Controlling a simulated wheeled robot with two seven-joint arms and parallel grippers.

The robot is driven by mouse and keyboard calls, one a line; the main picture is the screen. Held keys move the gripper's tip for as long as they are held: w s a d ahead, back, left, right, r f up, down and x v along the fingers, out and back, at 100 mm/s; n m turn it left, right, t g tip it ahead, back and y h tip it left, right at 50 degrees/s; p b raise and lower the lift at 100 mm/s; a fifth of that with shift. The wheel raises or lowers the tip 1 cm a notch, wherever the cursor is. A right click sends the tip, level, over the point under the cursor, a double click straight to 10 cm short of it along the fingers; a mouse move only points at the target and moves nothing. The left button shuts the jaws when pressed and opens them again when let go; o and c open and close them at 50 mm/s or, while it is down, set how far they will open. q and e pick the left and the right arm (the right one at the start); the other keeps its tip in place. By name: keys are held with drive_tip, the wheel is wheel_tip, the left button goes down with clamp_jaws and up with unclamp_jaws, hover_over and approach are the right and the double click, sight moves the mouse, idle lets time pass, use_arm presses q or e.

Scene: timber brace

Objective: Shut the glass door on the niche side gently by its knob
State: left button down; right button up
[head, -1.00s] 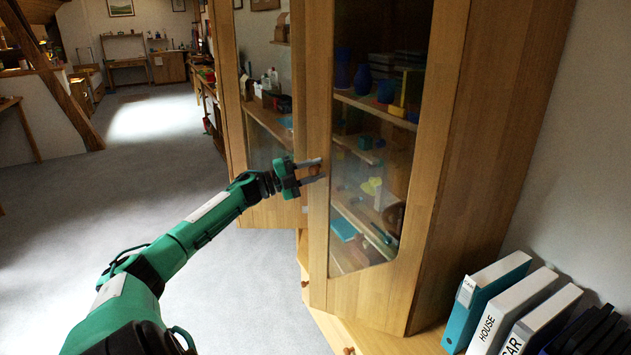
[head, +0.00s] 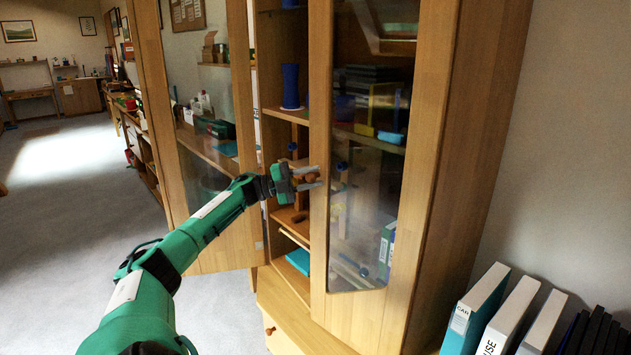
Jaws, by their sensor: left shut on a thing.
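The cabinet has two glass doors. The right-hand glass door (head: 428,190), in a light wood frame, stands in front of shelves seen through its pane. The left-hand glass door (head: 235,225) stands open, swung out to the left. My left gripper (head: 308,179) is at the free edge of the right-hand door, its fingers closed around a round brown wooden knob (head: 309,177). The fingers partly hide the knob. I cannot tell whether the right-hand door sits flush. My right gripper is out of view.
Between the doors the open shelves show a blue cylinder (head: 290,86) and a turquoise box (head: 298,261). A drawer base (head: 285,318) juts out below. Binders (head: 478,308) stand at the lower right by the wall. The grey floor (head: 75,230) at left is clear.

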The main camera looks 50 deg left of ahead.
use_arm(q)
drive_tip(key=shift+a+r, duration=0.15)
drive_tip(key=shift+r, duration=0.1)
drive_tip(key=c, duration=1.1)
unclamp_jaws()
drive_tip(key=shift+o, duration=0.2)
drive_tip(key=shift+f, duration=0.1)
drive_tip(key=shift+w+d+f, duration=0.1)
drive_tip(key=shift+d+f, duration=0.15)
drive_tip(key=shift+s+a+f, duration=0.2)
drive_tip(key=shift+a+f, duration=0.1)
drive_tip(key=r+v, duration=0.1)
drive_tip(key=v, duration=1.2)
drive_tip(key=shift+s, duration=0.2)
